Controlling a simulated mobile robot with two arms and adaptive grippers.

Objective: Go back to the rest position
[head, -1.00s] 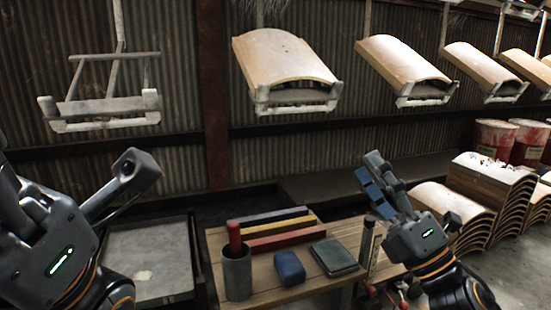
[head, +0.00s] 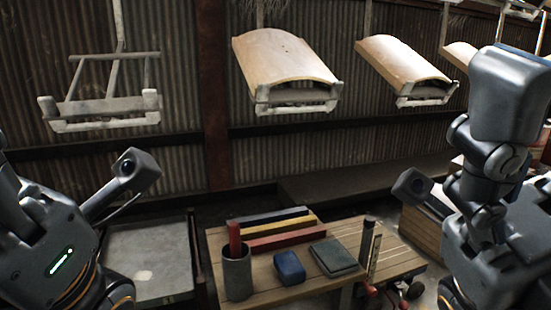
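My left arm is at the left edge, with its green-lit wrist (head: 60,260) and a small camera on a bracket; its fingertips do not show. My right arm is large and close at the right edge. Its gripper (head: 510,90) points up, with a thin blue edge at its top, and I cannot see a gap between the fingers. I see nothing held in it. The empty hanger (head: 105,105) hangs at the upper left. A curved wooden panel (head: 285,60) rests on the hanger to its right, and another panel (head: 405,65) hangs farther right.
A wooden table (head: 345,232) holds a grey cup (head: 237,275) with a red stick, coloured bars (head: 275,228), a blue block (head: 289,267) and a dark green pad (head: 333,257). A grey-topped stand (head: 150,250) is left of it. My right arm covers most of the stacked panels.

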